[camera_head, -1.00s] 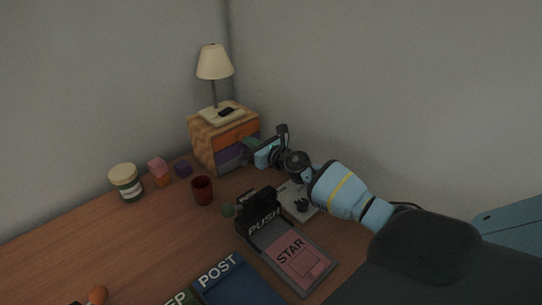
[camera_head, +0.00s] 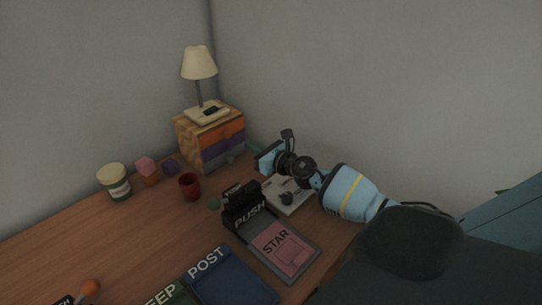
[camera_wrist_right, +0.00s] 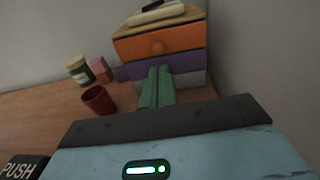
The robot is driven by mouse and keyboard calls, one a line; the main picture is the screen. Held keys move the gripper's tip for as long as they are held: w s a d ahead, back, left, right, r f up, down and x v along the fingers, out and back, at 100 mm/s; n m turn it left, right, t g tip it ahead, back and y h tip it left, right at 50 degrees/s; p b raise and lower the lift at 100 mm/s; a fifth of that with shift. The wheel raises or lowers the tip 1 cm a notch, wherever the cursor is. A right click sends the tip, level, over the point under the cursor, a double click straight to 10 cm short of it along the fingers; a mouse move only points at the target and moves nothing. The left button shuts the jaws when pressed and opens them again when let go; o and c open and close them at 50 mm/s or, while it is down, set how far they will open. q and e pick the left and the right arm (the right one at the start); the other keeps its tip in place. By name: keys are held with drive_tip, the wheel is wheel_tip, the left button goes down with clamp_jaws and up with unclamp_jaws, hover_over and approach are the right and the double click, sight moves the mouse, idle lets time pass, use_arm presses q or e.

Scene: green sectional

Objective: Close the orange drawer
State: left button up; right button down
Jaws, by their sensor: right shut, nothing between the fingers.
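The orange drawer (camera_head: 228,131) is the top drawer of a small wooden cabinet (camera_head: 186,140) at the back of the desk. Its front looks flush with the cabinet in both views. My left gripper is not in view.
A purple drawer (camera_head: 212,151) and a grey one sit below. A lamp (camera_head: 199,62) stands on the cabinet. A red cup (camera_head: 189,186), a jar (camera_head: 115,181) and small blocks stand to the left.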

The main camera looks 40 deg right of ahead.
drive_tip(key=s, duration=0.6)
drive_tip(key=shift+d, duration=0.4)
drive_tip(key=shift+s, duration=0.1)
